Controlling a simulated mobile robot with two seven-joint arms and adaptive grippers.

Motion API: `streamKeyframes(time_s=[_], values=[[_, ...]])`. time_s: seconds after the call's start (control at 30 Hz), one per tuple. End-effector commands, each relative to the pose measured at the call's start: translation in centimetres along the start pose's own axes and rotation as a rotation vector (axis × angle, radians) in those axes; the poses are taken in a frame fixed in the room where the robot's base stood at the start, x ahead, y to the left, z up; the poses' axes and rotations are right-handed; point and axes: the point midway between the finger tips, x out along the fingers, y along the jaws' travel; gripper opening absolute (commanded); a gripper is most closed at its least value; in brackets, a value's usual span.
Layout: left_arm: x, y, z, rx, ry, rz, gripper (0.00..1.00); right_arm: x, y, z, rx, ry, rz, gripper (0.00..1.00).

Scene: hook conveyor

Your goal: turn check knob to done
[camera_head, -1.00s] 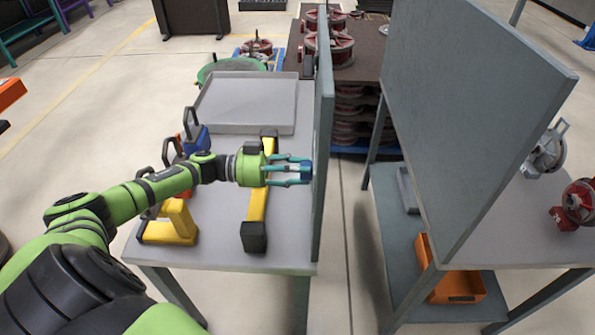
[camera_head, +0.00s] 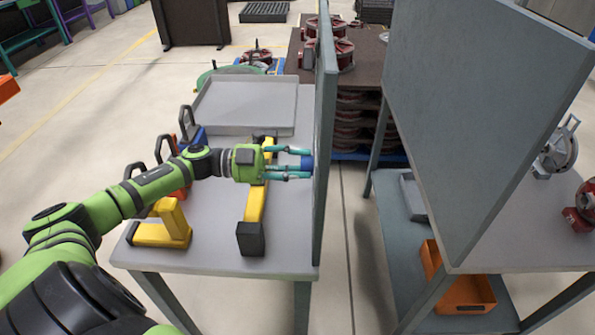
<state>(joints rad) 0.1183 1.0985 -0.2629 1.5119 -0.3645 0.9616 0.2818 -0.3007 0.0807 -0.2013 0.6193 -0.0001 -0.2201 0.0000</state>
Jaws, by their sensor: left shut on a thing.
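The check knob (camera_head: 307,162) is a small blue piece on the left face of the upright grey panel (camera_head: 326,130), which I see nearly edge-on. My left gripper (camera_head: 300,162) reaches in from the left at the panel. Its teal fingers are shut on the knob, one finger above and one below it in the picture. The knob's marking and its exact turn angle cannot be made out. My right gripper is not in view.
Under the left arm, the grey table (camera_head: 210,250) holds a yellow and black bar tool (camera_head: 254,210), a yellow stand (camera_head: 165,228) and a grey tray (camera_head: 245,105). A second large panel (camera_head: 480,110) stands at right, across a floor gap. An orange bin (camera_head: 462,292) sits below it.

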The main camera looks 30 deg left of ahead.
Motion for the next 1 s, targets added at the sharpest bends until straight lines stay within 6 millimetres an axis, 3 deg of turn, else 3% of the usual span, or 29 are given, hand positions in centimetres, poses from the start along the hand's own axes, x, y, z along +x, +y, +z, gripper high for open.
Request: streamKeyframes(time_s=[0.6,1.0], values=[[0.0,0.4,0.1,0.545,0.003,-0.001,0.09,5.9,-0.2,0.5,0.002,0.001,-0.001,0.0],[0.1,0.2,0.0,0.713,0.003,0.0,0.09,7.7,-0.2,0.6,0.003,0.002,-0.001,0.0]])
